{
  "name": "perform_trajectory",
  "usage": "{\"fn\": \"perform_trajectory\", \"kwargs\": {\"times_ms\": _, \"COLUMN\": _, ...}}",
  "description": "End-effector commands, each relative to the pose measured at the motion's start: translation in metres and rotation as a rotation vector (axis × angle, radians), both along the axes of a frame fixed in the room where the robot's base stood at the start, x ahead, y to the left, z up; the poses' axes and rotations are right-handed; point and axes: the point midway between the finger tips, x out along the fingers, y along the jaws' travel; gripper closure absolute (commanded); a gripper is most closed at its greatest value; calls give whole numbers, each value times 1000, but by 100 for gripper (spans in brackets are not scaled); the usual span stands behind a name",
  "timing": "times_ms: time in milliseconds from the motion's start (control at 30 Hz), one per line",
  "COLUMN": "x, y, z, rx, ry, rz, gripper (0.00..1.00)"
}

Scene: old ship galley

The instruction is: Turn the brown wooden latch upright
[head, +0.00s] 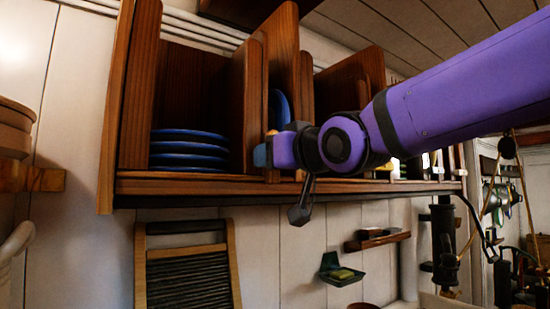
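My gripper (266,153) is at the front edge of the wooden plate rack (200,186), at the end of my purple arm. It covers the front of an upright divider (251,95). A small piece of brown wood (272,176) shows just below it at the shelf edge; it may be part of the latch, but I cannot tell. The latch's angle is hidden behind my gripper. A dark jointed part (300,212) hangs below my wrist. I cannot make out the fingertips or whether they touch or hold anything.
Blue plates (189,150) are stacked in the left compartment, and another blue plate (279,108) stands behind my gripper. A washboard (187,270) hangs below the rack. A green soap dish (340,270) and a small wooden shelf (377,240) are on the wall.

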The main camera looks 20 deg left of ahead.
Motion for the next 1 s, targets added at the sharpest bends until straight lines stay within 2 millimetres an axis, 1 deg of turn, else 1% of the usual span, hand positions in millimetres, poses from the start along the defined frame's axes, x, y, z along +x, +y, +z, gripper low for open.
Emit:
{"fn": "perform_trajectory", "kwargs": {"times_ms": 167, "x": -14, "y": -16, "z": 1, "rx": 0, "ry": -3, "rz": 0, "gripper": 49}}
{"fn": "perform_trajectory", "kwargs": {"times_ms": 400, "x": -42, "y": -49, "z": 1, "rx": 0, "ry": -1, "rz": 1, "gripper": 49}}
{"fn": "perform_trajectory", "kwargs": {"times_ms": 600, "x": -60, "y": -70, "z": 0, "rx": 0, "ry": 0, "rz": 0, "gripper": 49}}
{"fn": "perform_trajectory", "kwargs": {"times_ms": 800, "x": -68, "y": -79, "z": 0, "rx": 0, "ry": 0, "rz": 1, "gripper": 49}}
{"fn": "perform_trajectory", "kwargs": {"times_ms": 1000, "x": -68, "y": -80, "z": 0, "rx": -1, "ry": 1, "rz": 0, "gripper": 49}}
